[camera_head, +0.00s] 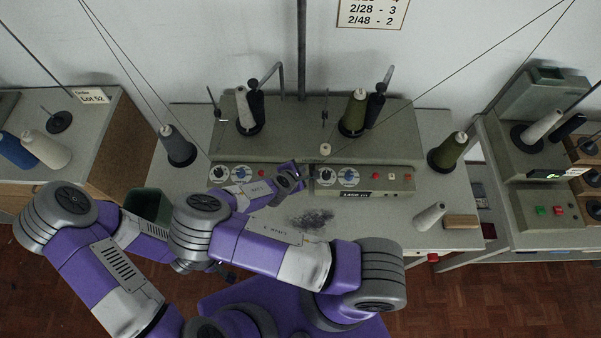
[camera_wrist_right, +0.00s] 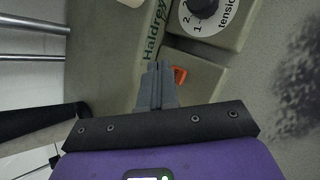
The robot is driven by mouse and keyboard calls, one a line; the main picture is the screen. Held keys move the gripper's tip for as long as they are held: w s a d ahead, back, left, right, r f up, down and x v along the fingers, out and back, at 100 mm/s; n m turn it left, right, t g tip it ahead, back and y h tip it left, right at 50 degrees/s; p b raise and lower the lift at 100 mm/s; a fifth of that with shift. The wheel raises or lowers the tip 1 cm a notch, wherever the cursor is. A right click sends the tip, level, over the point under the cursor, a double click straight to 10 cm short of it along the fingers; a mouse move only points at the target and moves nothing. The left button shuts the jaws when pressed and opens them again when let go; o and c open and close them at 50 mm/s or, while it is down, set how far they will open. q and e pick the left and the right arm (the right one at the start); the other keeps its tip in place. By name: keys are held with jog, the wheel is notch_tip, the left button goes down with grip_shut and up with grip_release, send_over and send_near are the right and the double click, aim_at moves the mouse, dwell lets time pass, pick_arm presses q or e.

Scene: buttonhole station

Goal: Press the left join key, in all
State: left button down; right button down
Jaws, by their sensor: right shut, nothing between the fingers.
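Two control panels stand on the bench in the head view, a left one (camera_head: 231,174) and a right one (camera_head: 363,178), each with a black knob and round dials. My right gripper (camera_head: 297,174) is shut and empty near the right end of the left panel, hiding part of it. In the right wrist view the shut fingertips (camera_wrist_right: 158,68) are beside an orange-rimmed key (camera_wrist_right: 179,75); contact cannot be told. A tension dial (camera_wrist_right: 205,12) lies above. The right panel carries a red button (camera_head: 375,176). My left gripper (camera_head: 226,272) is mostly hidden behind my right arm.
A white cone (camera_head: 430,215) lies on the bench near a wooden block (camera_head: 461,222). A dark smudge (camera_head: 311,218) marks bare bench top. A wall card (camera_head: 373,13) hangs above.

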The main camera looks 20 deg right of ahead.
jog(key=shift+r+p, duration=2)
jog(key=shift+r, duration=0.55)
jog(key=shift+f, duration=0.1)
